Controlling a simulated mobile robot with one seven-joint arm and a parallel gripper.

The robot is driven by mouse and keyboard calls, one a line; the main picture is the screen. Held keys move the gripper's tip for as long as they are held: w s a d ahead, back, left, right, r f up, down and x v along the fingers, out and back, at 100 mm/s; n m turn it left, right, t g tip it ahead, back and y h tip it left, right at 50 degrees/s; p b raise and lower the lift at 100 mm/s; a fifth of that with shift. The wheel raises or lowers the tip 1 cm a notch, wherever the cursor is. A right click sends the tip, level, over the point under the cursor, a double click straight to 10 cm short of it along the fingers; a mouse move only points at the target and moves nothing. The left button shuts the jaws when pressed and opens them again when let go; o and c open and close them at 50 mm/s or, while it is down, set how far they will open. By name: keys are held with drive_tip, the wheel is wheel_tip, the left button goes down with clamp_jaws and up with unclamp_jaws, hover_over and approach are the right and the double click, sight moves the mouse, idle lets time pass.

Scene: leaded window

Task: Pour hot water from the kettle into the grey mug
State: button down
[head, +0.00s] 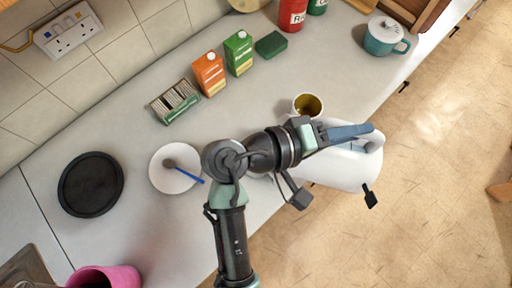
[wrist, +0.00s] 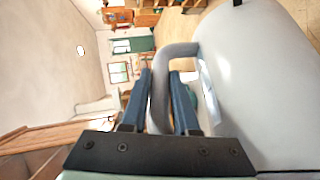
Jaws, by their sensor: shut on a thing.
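The white kettle (head: 345,170) is held out past the counter's front edge, over the floor. Its pale body also fills the right of the wrist view (wrist: 265,85). My gripper (head: 366,129) is shut on the kettle's grey handle, which passes between the two blue fingers in the wrist view (wrist: 160,78). A pale mug (head: 295,103) with a yellow-brown inside stands upright on the counter, just behind the gripper. I cannot tell if it is the grey mug. A small pale edge shows beside my arm, mostly hidden by it. The kettle's spout is not clear.
Orange (head: 209,74) and green (head: 238,53) cartons, a tea-bag box (head: 175,102) and a teal lidded pot (head: 381,40) stand at the back. A white plate (head: 168,182) with a spoon and a black round mat (head: 90,184) lie left of my arm.

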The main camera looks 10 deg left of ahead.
sight(375, 144)
drive_tip(key=d+y+p, duration=0.1)
drive_tip(key=d+f+y+p, duration=0.1)
drive_tip(key=d, duration=0.1)
drive_tip(key=d+f+m+g+p, duration=0.1)
drive_tip(key=shift+w+d+f+y+p, duration=0.15)
drive_tip(key=shift+d+f+y+p, duration=0.1)
drive_tip(key=shift+d+y+p, duration=0.15)
drive_tip(key=shift+f, duration=0.35)
drive_tip(key=shift+d+y+p, duration=0.3)
drive_tip(key=shift+y+p, duration=0.1)
drive_tip(key=shift+p, duration=0.25)
drive_tip(key=shift+d+f, duration=0.15)
drive_tip(key=shift+f, duration=0.05)
drive_tip(key=shift+w, duration=0.1)
drive_tip(key=d+y+p, duration=0.1)
drive_tip(key=p, duration=0.1)
drive_tip(key=shift+m+p, duration=0.3)
drive_tip(key=shift+p, duration=0.05)
drive_tip(key=d+f+g+y+p, duration=0.1)
drive_tip(key=y+p, duration=0.1)
drive_tip(key=shift+d+f+p, duration=0.1)
drive_tip(key=shift+d+p, duration=0.25)
drive_tip(key=shift+d, duration=0.05)
drive_tip(key=d+f+m+y+b, duration=0.1)
drive_tip(key=d+f+y, duration=0.4)
drive_tip(key=f+y, duration=0.2)
drive_tip(key=shift+w+d+f+m+g, duration=0.15)
drive_tip(key=shift+w+f+m+g, duration=0.2)
drive_tip(key=shift+f, duration=0.85)
